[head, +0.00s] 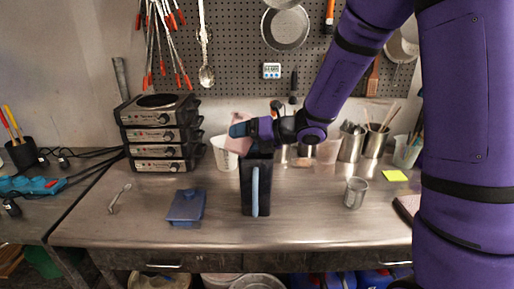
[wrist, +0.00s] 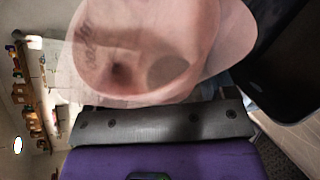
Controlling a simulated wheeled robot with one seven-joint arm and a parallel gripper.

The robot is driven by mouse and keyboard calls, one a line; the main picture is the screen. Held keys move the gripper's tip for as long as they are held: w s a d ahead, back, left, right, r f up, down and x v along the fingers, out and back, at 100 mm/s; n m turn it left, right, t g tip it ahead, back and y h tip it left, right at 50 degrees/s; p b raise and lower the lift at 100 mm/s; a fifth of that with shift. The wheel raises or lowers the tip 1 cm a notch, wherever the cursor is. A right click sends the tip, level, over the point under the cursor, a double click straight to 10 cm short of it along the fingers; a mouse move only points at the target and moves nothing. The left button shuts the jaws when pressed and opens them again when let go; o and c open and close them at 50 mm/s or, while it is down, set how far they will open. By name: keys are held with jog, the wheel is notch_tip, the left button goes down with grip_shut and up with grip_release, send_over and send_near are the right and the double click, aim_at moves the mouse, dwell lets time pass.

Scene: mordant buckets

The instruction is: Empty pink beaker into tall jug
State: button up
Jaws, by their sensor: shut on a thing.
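The pink beaker (head: 238,146) is a pale pink, see-through vessel, held tilted just above the tall jug. My gripper (head: 241,130) is shut on it. In the wrist view the pink beaker (wrist: 150,60) fills the upper middle, with a darker round patch showing through its wall. The tall jug (head: 247,184) is dark with a grey-blue handle and stands upright on the bench. Its dark body also shows in the wrist view (wrist: 285,70) at the upper right, close to the beaker. I cannot tell whether anything is flowing from the beaker, or what is inside the jug.
A white measuring beaker (head: 223,155) stands just behind the jug. A blue block-like box (head: 187,206) and a spoon (head: 119,198) lie to the left. A metal cup (head: 355,192) stands to the right. Stacked hot plates (head: 160,135) are at the back left. The front bench is mostly clear.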

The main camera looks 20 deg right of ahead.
jog(key=shift+f+m+y, duration=0.15)
jog(key=shift+m+y, duration=0.35)
jog(key=shift+m, duration=0.3)
dwell(0.5)
jog(key=shift+w+d+f+m+g+y, duration=0.1)
jog(key=shift+f+m+g+y, duration=0.2)
jog(key=shift+m, duration=0.3)
jog(key=shift+w+d+f+m+g+y, duration=0.15)
jog(key=shift+m+y, duration=0.25)
jog(key=shift+m, duration=0.2)
dwell(1.4)
jog(key=shift+w+d+r+m+y, duration=0.4)
jog(key=shift+d+r+m, duration=0.15)
jog(key=shift+m, duration=0.15)
dwell(1.1)
jog(key=shift+w+d+f+m, duration=0.15)
jog(key=shift+f+m, duration=0.1)
jog(key=shift+m, duration=0.25)
dwell(0.5)
jog(key=shift+r+n, duration=0.2)
jog(key=shift+n, duration=0.1)
jog(key=shift+s+a+f+n+h, duration=0.25)
jog(key=shift+s+a+n+h, duration=0.05)
jog(key=shift+s+a+n, duration=0.45)
jog(key=shift+a+n, duration=0.15)
jog(key=shift+n, duration=0.3)
jog(key=shift+h, duration=0.4)
